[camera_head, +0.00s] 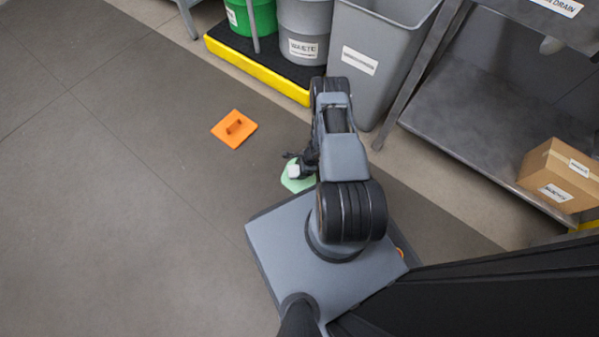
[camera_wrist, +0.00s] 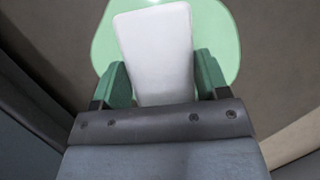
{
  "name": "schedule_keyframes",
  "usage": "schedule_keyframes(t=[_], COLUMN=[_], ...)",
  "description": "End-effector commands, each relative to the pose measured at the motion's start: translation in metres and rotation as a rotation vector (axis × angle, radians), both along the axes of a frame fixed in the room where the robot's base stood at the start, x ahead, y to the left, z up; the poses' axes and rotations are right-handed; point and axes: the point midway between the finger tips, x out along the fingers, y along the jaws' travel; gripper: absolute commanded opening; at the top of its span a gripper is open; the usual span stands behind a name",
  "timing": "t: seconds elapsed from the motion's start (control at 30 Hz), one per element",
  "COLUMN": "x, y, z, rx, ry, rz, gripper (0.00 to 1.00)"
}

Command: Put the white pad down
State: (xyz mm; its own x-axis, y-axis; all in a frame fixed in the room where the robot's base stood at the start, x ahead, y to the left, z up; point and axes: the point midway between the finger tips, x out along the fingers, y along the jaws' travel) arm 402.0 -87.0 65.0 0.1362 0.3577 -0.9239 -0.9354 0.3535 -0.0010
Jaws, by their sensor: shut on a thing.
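The white pad (camera_wrist: 155,50) is held between the two green fingertips of my gripper (camera_wrist: 160,82) in the wrist view. My gripper is shut on it. Beyond the pad is a pale green rounded patch (camera_wrist: 222,45) on the floor. In the head view, a small white part of the pad (camera_head: 294,171) shows at my gripper (camera_head: 299,173), low and over the green patch (camera_head: 296,184). I cannot tell whether the pad touches the patch. My arm and base hide part of the patch.
A yellow-edged platform (camera_head: 255,72) holds green and grey drums. A grey bin (camera_head: 375,60) and a metal shelf (camera_head: 480,120) with a cardboard box (camera_head: 560,177) stand right. The left floor is clear.

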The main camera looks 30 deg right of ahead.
Motion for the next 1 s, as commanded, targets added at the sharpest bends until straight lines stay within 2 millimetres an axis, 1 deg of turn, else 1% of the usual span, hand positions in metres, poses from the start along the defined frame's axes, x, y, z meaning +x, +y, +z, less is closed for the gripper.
schedule_keyframes(t=[0.03, 0.1, 0.2, 0.47, 0.63, 0.67, 0.9, 0.93, 1.0], x=[0.0, 0.0, 0.0, 0.001, 0.0, 0.001, 0.0, 0.0, 0.0], y=[0.001, 0.002, 0.001, 0.002, 0.002, 0.001, 0.001, 0.001, 0.001], z=[-0.012, -0.023, -0.034, -0.032, -0.036, -0.036, -0.035, -0.035, -0.035], rx=[0.001, 0.001, 0.0, 0.0, 0.0, 0.0, 0.0, 0.0, 0.0], ry=[0.001, 0.001, 0.001, 0.001, 0.0, 0.0, 0.0, 0.0, 0.0], rz=[0.002, 0.002, 0.003, 0.004, 0.004, 0.004, 0.004, 0.004, 0.004], gripper=[0.46, 0.46, 0.46, 0.46, 0.46, 0.69, 0.92, 0.94, 0.94])
